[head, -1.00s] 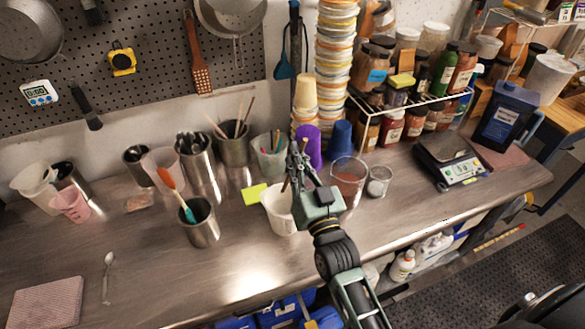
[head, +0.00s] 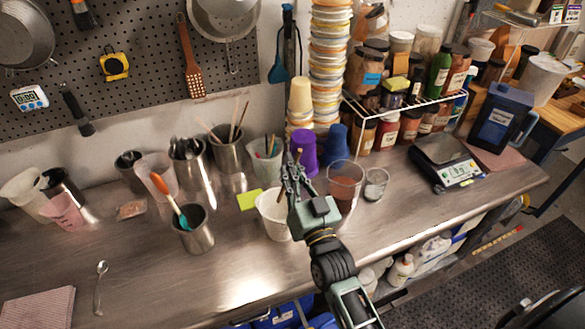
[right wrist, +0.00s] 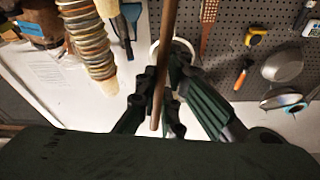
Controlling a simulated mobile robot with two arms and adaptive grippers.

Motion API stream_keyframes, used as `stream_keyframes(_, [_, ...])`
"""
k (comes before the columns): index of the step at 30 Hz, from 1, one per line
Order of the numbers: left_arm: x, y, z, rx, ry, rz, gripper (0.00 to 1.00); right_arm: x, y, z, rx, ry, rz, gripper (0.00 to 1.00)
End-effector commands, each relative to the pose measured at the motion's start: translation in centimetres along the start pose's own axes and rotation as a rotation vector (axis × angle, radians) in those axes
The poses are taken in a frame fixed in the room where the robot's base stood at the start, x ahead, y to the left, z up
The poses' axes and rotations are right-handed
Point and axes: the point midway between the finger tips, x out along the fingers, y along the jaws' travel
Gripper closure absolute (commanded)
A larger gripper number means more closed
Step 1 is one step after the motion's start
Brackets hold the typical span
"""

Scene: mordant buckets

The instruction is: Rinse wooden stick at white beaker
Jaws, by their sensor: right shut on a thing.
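The white beaker (head: 270,217) stands near the middle of the counter, partly covered by my right gripper (head: 292,172). That gripper is just right of and over the beaker in the head view. In the right wrist view my right gripper (right wrist: 158,103) is shut on the wooden stick (right wrist: 166,62), a thin brown rod running up between its fingers. In the head view only a short bit of the stick (head: 299,154) shows by the fingertips. Whether the stick's far end touches the beaker is hidden. My left gripper is not in view.
A glass of reddish liquid (head: 344,184) and a small glass (head: 375,186) stand right of the gripper. Purple cups (head: 304,148) are behind. A scale (head: 444,163) is farther right.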

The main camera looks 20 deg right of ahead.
Motion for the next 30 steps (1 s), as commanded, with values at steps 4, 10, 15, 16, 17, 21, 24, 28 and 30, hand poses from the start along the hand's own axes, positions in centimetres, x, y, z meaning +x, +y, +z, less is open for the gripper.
stream_keyframes(4, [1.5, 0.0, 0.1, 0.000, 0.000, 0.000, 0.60, -0.6, 0.2, 2.0, 0.000, -0.002, 0.000, 1.00])
stream_keyframes(10, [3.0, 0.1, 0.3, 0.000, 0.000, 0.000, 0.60, -1.2, 0.4, 3.8, 0.000, -0.001, 0.000, 1.00])
stream_keyframes(15, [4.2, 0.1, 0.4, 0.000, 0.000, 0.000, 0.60, -1.7, 0.6, 5.5, 0.000, -0.002, 0.000, 1.00])
stream_keyframes(16, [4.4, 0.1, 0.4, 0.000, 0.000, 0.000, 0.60, -1.8, 0.6, 5.8, 0.000, -0.003, 0.000, 1.00])
stream_keyframes(17, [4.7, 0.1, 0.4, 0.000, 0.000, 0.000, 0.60, -1.9, 0.7, 6.1, 0.000, -0.002, 0.000, 1.00])
stream_keyframes(21, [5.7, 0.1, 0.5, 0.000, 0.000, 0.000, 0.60, -2.3, 0.8, 7.3, 0.000, -0.002, 0.000, 1.00])
stream_keyframes(24, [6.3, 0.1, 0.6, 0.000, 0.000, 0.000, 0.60, -2.6, 0.9, 8.2, 0.000, -0.002, 0.000, 1.00])
stream_keyframes(28, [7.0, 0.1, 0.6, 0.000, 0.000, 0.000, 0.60, -2.9, 1.0, 9.1, 0.000, -0.002, 0.000, 1.00])
stream_keyframes(30, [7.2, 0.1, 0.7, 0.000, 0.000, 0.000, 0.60, -3.0, 1.0, 9.4, 0.000, -0.001, 0.000, 1.00])
